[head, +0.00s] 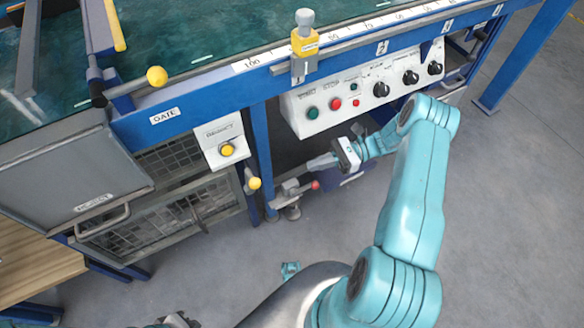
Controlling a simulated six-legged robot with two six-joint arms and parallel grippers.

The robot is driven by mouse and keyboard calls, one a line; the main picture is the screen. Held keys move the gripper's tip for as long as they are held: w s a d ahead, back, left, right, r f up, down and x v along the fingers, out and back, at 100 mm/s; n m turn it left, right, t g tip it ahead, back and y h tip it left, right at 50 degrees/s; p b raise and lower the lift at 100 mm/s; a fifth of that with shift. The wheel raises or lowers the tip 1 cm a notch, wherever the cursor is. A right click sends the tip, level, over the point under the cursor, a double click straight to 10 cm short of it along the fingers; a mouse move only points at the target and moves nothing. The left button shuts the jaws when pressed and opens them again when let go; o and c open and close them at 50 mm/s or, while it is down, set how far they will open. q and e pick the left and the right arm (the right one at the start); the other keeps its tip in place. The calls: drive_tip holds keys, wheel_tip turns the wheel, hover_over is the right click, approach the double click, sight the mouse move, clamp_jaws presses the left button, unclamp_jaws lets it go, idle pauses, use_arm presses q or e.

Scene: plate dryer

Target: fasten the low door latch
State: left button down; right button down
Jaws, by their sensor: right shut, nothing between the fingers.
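A low mesh door (150,222) is set in the blue frame under the bench, at the lower left. A dark upright bar (197,216) on the mesh could be its latch, but I cannot tell for sure. A small metal lever with a red knob (315,186) and a clamp-like body (290,194) sits right of the door by the frame post. My right gripper (315,163) is shut and empty, just above the red knob and under the control panel. Whether it touches the lever is unclear.
A control panel (350,92) with dials and buttons overhangs my right gripper. A yellow-knobbed lever (254,183) stands by the post. A grey box door (75,180) and a wooden surface (35,265) are at the left. The grey floor (500,220) is clear at right.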

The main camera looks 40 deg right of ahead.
use_arm(q)
drive_tip(key=shift+s+a+f+b, duration=0.1)
drive_tip(key=shift+f+b, duration=0.4)
use_arm(e)
approach(252, 187)
drive_tip(key=w+a, duration=0.2)
drive_tip(key=a, duration=0.1)
drive_tip(key=shift+w+a+f, duration=0.2)
drive_tip(key=shift+w+f, duration=0.1)
drive_tip(key=shift+f, duration=0.05)
drive_tip(key=shift+w, duration=0.1)
